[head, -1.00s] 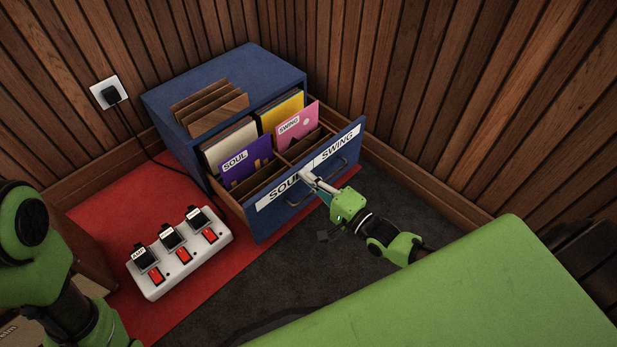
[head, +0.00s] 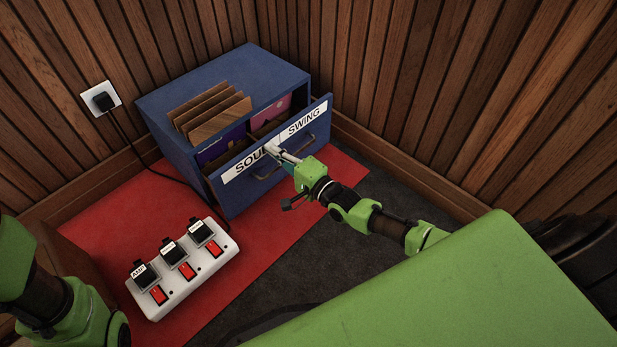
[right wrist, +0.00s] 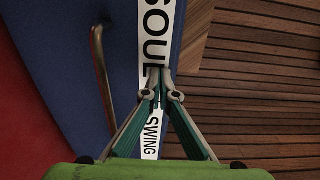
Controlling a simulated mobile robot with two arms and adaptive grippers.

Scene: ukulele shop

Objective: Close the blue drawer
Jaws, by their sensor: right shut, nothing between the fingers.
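The blue drawer (head: 232,193) is partly open at the front of a blue cabinet (head: 222,75). Its front carries white SOUL and SWING labels and metal handles. Purple and pink sleeves show inside the drawer, partly hidden under the cabinet top. My right gripper (head: 271,150) is shut and empty, its fingertips at the middle of the drawer front between the two labels. In the right wrist view the shut fingertips (right wrist: 167,97) are over the label strip (right wrist: 153,58), seemingly touching it. My left gripper is out of the picture; only part of my left arm shows.
A white switch box (head: 184,267) with red switches stands on the red mat (head: 105,215) at the left. A black cord runs from the wall socket (head: 102,99). Wooden dividers (head: 211,116) stand on the cabinet. Panelled walls close in the back and right.

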